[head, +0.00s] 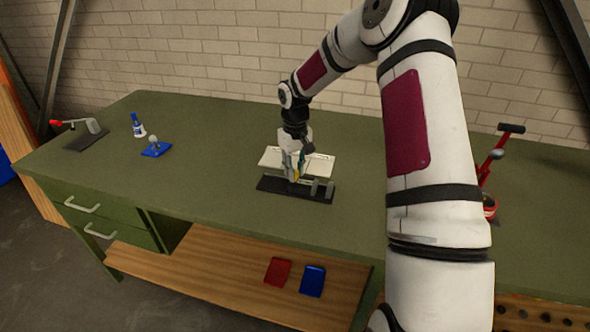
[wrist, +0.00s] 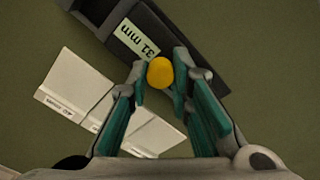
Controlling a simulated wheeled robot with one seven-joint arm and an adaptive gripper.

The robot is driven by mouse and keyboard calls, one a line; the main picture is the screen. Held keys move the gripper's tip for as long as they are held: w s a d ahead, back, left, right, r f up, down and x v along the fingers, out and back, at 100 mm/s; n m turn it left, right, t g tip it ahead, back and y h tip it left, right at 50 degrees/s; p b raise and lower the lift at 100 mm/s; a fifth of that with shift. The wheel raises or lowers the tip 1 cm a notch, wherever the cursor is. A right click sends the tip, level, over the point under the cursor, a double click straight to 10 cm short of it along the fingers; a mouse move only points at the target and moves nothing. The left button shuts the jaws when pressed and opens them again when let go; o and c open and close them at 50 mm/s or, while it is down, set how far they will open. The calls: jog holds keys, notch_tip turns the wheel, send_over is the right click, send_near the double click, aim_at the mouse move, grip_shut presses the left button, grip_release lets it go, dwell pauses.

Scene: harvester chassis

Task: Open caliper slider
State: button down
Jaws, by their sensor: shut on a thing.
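The caliper is a dark bar (head: 322,194) lying on the green bench, with grey upright jaws (head: 322,187) toward its right end in the head view. A yellow round knob (wrist: 160,72) sits between my fingertips. My gripper (head: 294,174) points down over the left part of the caliper and is shut on the yellow knob. The teal-padded fingers hide the part of the slider beneath the knob.
A pale block or folded card with small print (wrist: 85,90) lies beside the caliper, behind it in the head view (head: 318,162). A blue-based part (head: 156,150), a bottle (head: 138,127) and a red-handled clamp (head: 86,136) stand at the left. A red tool (head: 490,165) stands right.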

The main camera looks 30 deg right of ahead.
jog(key=shift+w+a+b, duration=1.05)
jog(key=shift+w+a, duration=0.3)
jog(key=shift+w, duration=0.1)
jog(key=shift+s, duration=0.1)
jog(key=c, duration=1.4)
grip_release()
jog(key=shift+c, duration=0.2)
jog(key=shift+r, duration=0.1)
notch_tip(320, 180, up, 12)
